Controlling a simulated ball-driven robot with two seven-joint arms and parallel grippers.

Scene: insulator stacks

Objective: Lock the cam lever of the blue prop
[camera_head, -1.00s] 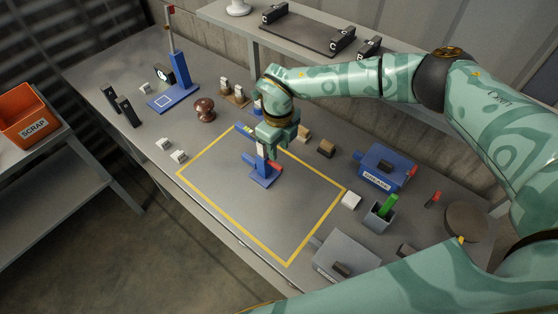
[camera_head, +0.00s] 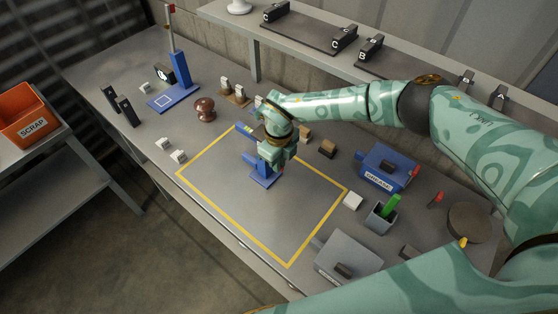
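The blue prop (camera_head: 262,181) stands upright on the grey table inside the yellow outlined area, toward its back left. A blue arm of it sticks out to the left. My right gripper (camera_head: 272,160) is over the prop's upper part and hides most of it. The cam lever cannot be made out now; the gripper covers that place. Whether the fingers are open or shut, or touch the prop, cannot be told. My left gripper is not in view; a green arm link of mine crosses the bottom right.
Behind the gripper stand small wooden blocks (camera_head: 327,148). A blue grease box (camera_head: 386,167), a grey cup with a green item (camera_head: 381,215) and a grey box (camera_head: 347,259) are at the right. A brown insulator (camera_head: 204,109) stands left. The yellow outline's front part is clear.

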